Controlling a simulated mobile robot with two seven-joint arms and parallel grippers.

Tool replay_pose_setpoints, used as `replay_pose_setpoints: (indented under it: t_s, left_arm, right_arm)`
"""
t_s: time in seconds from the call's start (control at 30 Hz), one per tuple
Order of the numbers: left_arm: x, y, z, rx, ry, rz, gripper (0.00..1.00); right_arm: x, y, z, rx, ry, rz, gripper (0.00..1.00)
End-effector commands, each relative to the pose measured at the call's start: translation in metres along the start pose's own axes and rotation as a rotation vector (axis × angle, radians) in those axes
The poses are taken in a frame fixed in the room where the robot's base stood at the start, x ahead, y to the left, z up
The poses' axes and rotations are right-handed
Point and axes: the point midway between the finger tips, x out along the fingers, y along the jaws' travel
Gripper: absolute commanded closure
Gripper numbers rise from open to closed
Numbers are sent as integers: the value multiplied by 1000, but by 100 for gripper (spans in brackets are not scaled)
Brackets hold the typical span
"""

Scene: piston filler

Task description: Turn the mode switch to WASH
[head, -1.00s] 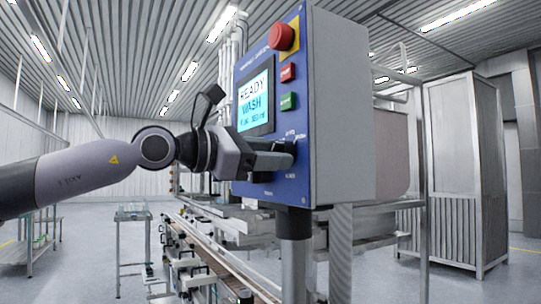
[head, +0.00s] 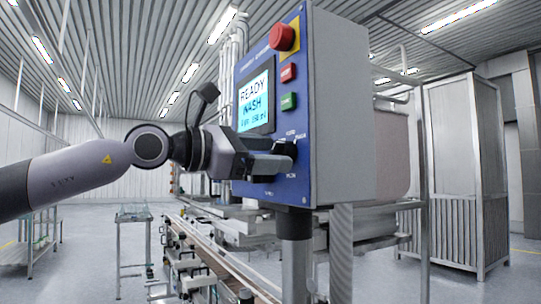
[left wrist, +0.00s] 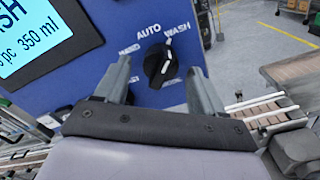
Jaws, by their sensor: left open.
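The mode switch (left wrist: 158,65) is a round black knob with a white mark on the blue panel (left wrist: 95,70). Its mark points up and slightly right, toward the WASH label. Labels AUTO and WASH stand above it. The display (head: 256,97) reads READY and WASH. My left gripper (head: 283,154) is in front of the lower panel; it also shows in the left wrist view (left wrist: 158,68). It is open, with one finger either side of the knob and gaps visible. In the head view the knob is hard to tell from the dark fingertips. My right gripper is not in view.
A red emergency button (head: 283,37), a red button (head: 288,73) and a green button (head: 288,102) sit above the switch. The conveyor (head: 215,255) runs below the panel. A grey post (head: 295,255) carries the control box.

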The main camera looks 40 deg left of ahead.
Motion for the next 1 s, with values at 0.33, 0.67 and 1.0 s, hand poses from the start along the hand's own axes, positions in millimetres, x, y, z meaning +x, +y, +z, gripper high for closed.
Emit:
replay_pose_setpoints:
  t_s: [0.33,0.67,1.0]
  left_arm:
    - [-40,-1,-1,1,-5,2,31]
    - [-61,0,-1,0,-2,0,31]
    - [-62,0,0,0,-1,-1,31]
  right_arm:
    - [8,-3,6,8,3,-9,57]
    - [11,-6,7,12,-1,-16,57]
    - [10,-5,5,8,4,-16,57]
